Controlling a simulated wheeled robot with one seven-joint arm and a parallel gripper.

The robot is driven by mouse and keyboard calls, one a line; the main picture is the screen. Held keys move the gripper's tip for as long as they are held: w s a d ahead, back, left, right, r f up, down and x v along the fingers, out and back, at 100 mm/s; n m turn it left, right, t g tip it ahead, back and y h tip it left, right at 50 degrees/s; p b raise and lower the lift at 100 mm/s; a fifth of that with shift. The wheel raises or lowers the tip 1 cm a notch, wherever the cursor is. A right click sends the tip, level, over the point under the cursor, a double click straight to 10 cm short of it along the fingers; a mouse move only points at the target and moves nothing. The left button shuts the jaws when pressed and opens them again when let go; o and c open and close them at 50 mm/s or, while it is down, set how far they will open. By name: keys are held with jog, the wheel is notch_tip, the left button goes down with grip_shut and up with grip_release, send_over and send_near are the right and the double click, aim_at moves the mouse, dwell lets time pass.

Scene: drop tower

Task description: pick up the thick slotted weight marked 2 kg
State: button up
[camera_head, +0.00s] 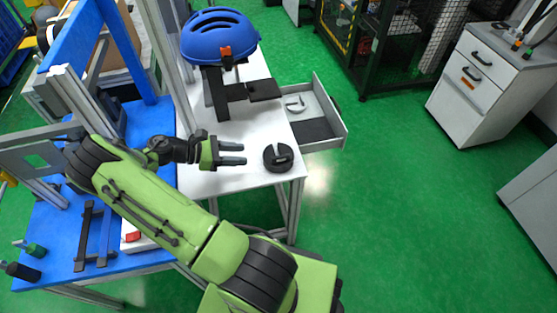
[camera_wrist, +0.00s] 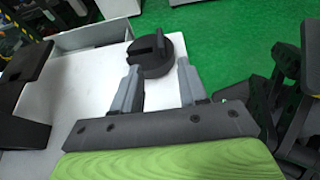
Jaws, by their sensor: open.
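A thick black round weight with a slot (camera_head: 278,157) lies on the white table near its right front corner. No marking on it can be read. It also shows in the wrist view (camera_wrist: 150,55), just beyond the fingertips. My gripper (camera_head: 244,154) is open and empty above the white table, to the left of the weight, with its two grey fingers pointing at it. In the wrist view the fingers (camera_wrist: 160,65) stand apart, one toward each side of the weight, and the weight appears ahead of them. I cannot tell whether a fingertip touches it.
A blue helmet (camera_head: 219,38) sits on a dark stand behind. An open drawer (camera_head: 336,136) juts out right of the table, with a pale curved object (camera_head: 295,104) in it. A blue bench (camera_head: 55,225) with tools is at left.

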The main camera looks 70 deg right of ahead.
aim_at(282, 156)
jog(key=b+x, duration=0.4)
jog(key=x, duration=1)
jog(key=shift+s+f, duration=0.15)
jog(key=shift+f, duration=0.05)
jog(key=shift+r, duration=0.1)
jog(key=shift+c, duration=0.4)
grip_shut()
jog(key=shift+d+r, duration=0.15)
